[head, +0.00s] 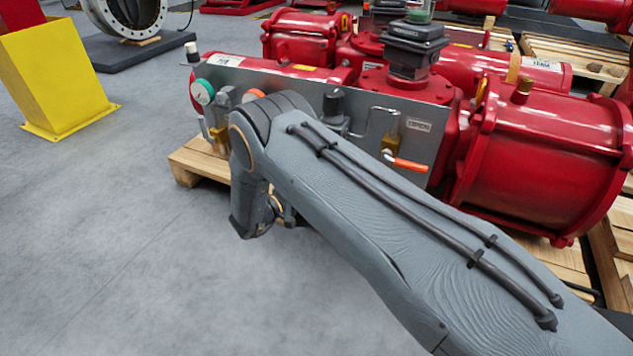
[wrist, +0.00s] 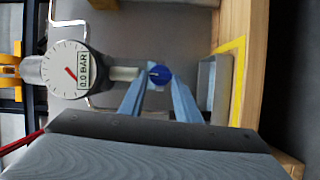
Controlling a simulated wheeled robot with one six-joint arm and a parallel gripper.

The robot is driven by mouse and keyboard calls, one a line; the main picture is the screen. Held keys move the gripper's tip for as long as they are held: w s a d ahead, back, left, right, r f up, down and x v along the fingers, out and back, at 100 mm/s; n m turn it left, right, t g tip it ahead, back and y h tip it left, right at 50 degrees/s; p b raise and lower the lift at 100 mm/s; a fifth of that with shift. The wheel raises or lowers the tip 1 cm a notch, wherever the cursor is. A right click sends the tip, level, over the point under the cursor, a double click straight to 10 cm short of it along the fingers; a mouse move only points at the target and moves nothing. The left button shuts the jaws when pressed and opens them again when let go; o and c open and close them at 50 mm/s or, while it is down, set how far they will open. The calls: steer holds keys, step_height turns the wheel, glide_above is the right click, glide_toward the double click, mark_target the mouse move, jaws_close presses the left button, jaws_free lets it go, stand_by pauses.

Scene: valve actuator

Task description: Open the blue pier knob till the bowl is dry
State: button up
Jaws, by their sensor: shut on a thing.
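The blue knob (wrist: 159,74) shows in the wrist view, at the end of a pale, short cylinder that looks like the bowl (wrist: 124,73). My gripper (wrist: 159,84) has its two light-blue fingers on either side of the knob and is shut on it. Whether any liquid is in the bowl is too small and blurred to tell. A round white gauge (wrist: 69,70) with a red needle and a BAR label sits to the left of the bowl. In the head view my arm hides the knob, the bowl and my gripper.
A red actuator (head: 540,150) with a grey panel (head: 300,88) rests on a wooden pallet (head: 190,160). The panel carries a small gauge (head: 203,92) and an orange-handled valve (head: 408,164). A grey open-sided box (wrist: 206,85) lies right of the knob.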

steer(key=o, duration=1)
steer(key=shift+o, duration=0.2)
steer(key=p+v, duration=0.2)
steer(key=v, duration=0.5)
steer(key=shift+s+a, duration=0.25)
steer(key=shift+s, duration=0.05)
